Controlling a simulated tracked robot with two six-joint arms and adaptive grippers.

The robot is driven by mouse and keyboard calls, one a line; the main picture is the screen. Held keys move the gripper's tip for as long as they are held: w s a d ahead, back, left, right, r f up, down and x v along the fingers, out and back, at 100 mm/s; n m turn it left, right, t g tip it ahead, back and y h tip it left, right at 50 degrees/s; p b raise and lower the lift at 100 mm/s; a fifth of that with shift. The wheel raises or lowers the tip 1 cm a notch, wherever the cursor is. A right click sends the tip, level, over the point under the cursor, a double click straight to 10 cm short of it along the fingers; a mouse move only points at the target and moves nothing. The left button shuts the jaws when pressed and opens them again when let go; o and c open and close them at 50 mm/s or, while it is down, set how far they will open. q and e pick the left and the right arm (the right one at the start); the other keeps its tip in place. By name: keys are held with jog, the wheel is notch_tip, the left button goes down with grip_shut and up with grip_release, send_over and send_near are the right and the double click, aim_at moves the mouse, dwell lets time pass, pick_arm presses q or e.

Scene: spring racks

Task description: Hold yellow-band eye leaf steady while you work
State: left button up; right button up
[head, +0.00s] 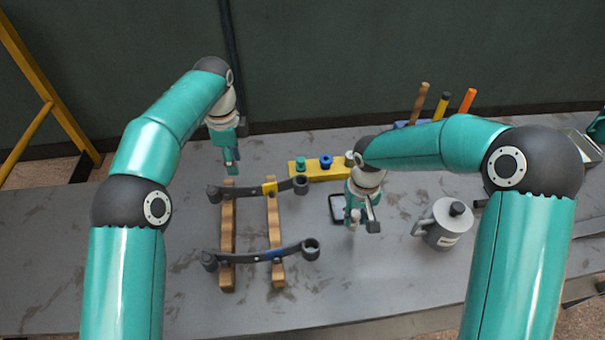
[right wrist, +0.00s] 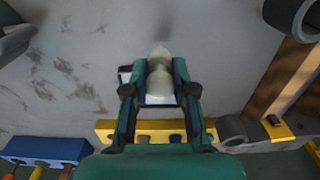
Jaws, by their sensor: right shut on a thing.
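The yellow-band eye leaf (head: 286,186) is a dark curved bar with an eye at each end, lying across two wooden rails. Its yellow band (right wrist: 279,128) and near eye (right wrist: 232,131) show in the right wrist view. My left gripper (head: 231,166) points down above its left part in the head view; whether its fingers are apart is unclear, and contact is not visible. My right gripper (head: 362,222) is right of the leaf, apart from it. It is shut on a pale rounded piece (right wrist: 160,78), seen between its fingers in the right wrist view.
A blue-band leaf (head: 240,257) lies nearer on the rails (head: 227,235). A yellow block (head: 325,174) with coloured knobs stands behind. A dark-edged tray (head: 335,208) lies under my right gripper. Upright tool handles (head: 443,104) are at the back.

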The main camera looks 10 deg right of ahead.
aim_at(241, 190)
jog(key=shift+s+d, duration=0.2)
jog(key=shift+s, duration=0.15)
jog(key=w+d+r, duration=0.2)
jog(key=w+r, duration=0.5)
jog(key=r, duration=0.2)
pick_arm(q)
notch_tip(241, 190, down, 12)
pick_arm(e)
jog(key=w+a+r+n, duration=0.1)
jog(key=w+a+r, duration=0.2)
jog(key=a, duration=0.4)
jog(key=w+a+r+n, duration=0.1)
jog(key=w+a+r, duration=0.1)
jog(key=a, duration=0.5)
jog(key=shift+w+r, duration=0.4)
jog(key=shift+w, duration=0.45)
